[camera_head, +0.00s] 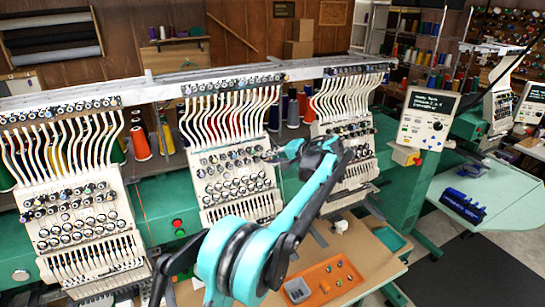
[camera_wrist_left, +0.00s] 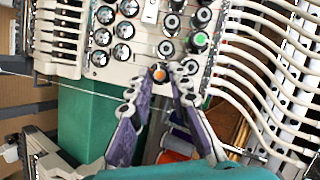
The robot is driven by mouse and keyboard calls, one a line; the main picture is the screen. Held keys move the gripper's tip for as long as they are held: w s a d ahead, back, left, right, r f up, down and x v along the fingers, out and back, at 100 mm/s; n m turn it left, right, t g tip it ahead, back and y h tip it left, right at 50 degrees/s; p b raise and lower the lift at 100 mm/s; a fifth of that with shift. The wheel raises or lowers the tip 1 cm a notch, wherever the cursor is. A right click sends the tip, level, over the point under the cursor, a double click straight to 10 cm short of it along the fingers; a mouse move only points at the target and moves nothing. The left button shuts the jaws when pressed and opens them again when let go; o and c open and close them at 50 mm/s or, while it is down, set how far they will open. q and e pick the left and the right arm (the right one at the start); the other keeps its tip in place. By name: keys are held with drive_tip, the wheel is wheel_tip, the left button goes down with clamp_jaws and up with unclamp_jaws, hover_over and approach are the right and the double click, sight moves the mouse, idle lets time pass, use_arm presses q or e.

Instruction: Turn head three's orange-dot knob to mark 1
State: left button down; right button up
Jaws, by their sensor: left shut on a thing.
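My left gripper (camera_head: 272,157) is at the right edge of the middle sewing head's knob panel (camera_head: 228,165) in the head view. The knob it holds is too small to make out there. In the left wrist view, the purple-grey fingers of my left gripper (camera_wrist_left: 160,82) close around a dark knob with an orange dot (camera_wrist_left: 159,72) at the panel's edge. The fingertips hide its sides, and I cannot read any mark around it. A green-dot knob (camera_wrist_left: 199,39) sits close by, beyond the fingertips. My right gripper is not in view.
Other heads stand to the left (camera_head: 85,215) and right (camera_head: 345,130), with white thread tubes above. More knobs (camera_wrist_left: 102,36) crowd the panel. Below is a table with an orange tray (camera_head: 322,283). A control screen (camera_head: 428,118) stands at right.

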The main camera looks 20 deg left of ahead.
use_arm(q)
drive_tip(key=shift+n+h, duration=0.4)
drive_tip(key=shift+n, duration=0.4)
drive_tip(key=c, duration=1.4)
unclamp_jaws()
drive_tip(key=shift+r, duration=0.1)
drive_tip(key=v, duration=1.2)
drive_tip(key=shift+a, duration=0.1)
